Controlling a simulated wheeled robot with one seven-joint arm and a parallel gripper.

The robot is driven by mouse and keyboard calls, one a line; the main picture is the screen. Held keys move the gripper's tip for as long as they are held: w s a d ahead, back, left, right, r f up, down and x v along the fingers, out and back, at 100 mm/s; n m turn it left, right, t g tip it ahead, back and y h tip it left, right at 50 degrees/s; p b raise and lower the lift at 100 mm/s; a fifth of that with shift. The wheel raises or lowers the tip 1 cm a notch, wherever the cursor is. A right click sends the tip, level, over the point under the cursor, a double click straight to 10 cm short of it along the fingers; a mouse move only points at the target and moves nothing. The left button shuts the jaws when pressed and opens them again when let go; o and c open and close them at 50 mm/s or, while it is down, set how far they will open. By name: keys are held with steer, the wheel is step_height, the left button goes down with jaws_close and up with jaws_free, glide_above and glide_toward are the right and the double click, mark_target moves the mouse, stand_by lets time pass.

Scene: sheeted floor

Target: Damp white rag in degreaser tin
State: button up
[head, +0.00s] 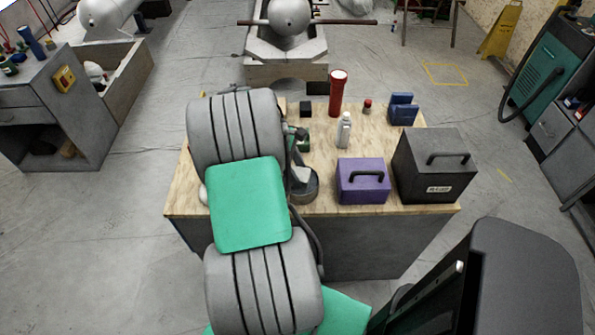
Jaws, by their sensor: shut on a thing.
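The degreaser tin (307,190) is a round, dark grey open container on the wooden bench, just right of my green arm link. The white rag (300,174) shows as a small pale patch at the tin's mouth. I cannot tell whether it is inside the tin or above its rim. My gripper (298,162) is mostly hidden behind my arm. Its visible part points down over the tin, shut on the white rag. The fingertips are hard to make out.
On the bench (225,208) stand a purple toolbox (362,183), a black case (433,170), a white bottle (344,130), a red cylinder (337,95), a small red-topped item (367,107), a blue object (403,109) and a small black box (306,109). My arm hides the bench's left part.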

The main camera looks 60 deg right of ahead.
mark_target(298, 173)
steer(key=shift+f, duration=0.35)
steer(key=shift+s+a+f, duration=0.1)
steer(key=shift+f, duration=0.1)
stand_by(1.8)
steer(key=shift+p, duration=0.3)
step_height(298, 173, up, 8)
steer(key=p, duration=0.8)
steer(key=shift+f, duration=0.25)
steer(key=shift+f, duration=0.1)
